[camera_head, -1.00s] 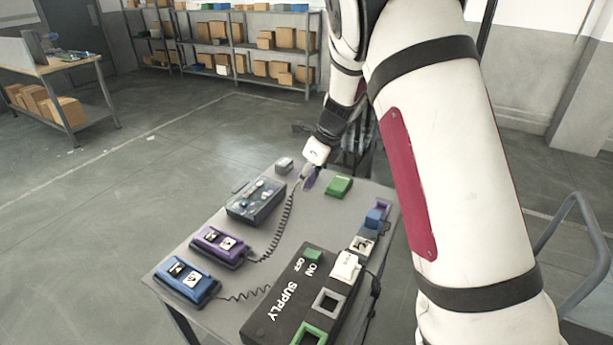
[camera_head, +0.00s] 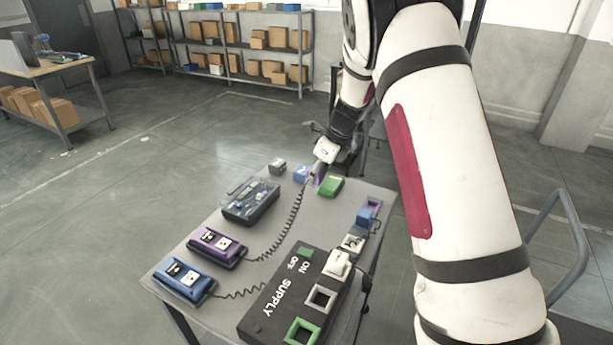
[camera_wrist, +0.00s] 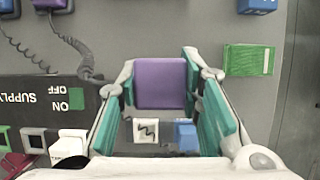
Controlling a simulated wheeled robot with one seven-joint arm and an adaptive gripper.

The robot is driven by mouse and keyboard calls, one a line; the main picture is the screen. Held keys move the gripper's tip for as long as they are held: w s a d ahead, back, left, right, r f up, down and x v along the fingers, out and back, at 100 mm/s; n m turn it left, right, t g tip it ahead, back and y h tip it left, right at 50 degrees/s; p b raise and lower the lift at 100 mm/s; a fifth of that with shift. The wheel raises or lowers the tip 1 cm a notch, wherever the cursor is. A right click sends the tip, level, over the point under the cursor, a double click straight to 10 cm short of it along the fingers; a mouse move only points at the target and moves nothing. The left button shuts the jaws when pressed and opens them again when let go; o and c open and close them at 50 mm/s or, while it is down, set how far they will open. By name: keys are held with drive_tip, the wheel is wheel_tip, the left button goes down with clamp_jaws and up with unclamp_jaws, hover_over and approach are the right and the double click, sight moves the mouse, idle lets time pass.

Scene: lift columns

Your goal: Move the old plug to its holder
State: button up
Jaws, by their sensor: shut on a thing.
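My gripper (camera_head: 317,172) is shut on a purple plug (camera_wrist: 160,84), held between the teal finger pads in the wrist view. In the head view only a small purple part shows at the fingertips, beside the green block (camera_head: 331,186) at the table's far end. The plug's lower part is hidden. A coiled cord (camera_head: 292,222) runs from the purple device (camera_head: 217,247) towards it. A blue block (camera_head: 301,174) stands just left of the gripper. Which item is the holder I cannot tell for certain.
The black supply box (camera_head: 290,290) lies at the near right, with a white plug (camera_head: 338,263) and empty grey (camera_head: 321,298) and green (camera_head: 302,332) sockets. A blue plug (camera_head: 367,216) sits at the right edge. A clear-lidded box (camera_head: 250,202) and blue device (camera_head: 184,280) stand left.

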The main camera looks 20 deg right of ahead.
drive_tip(key=shift+d+b, duration=2.4)
drive_tip(key=shift+d, duration=7.85)
drive_tip(key=shift+w+a+f+b, duration=0.15)
drive_tip(key=shift+f+b, duration=0.25)
drive_tip(key=shift+f, duration=1.4)
drive_tip(key=shift+w+d+f+b, duration=0.1)
drive_tip(key=shift+f+b, duration=0.25)
drive_tip(key=shift+f, duration=1.45)
drive_tip(key=shift+w+a+f+b, duration=0.15)
drive_tip(key=shift+f+b, duration=0.25)
drive_tip(key=shift+f, duration=1.4)
drive_tip(key=shift+d+f+b, duration=0.15)
drive_tip(key=shift+f+b, duration=0.45)
drive_tip(key=shift+f, duration=0.5)
drive_tip(key=shift+f+b, duration=0.85)
drive_tip(key=shift+f, duration=0.05)
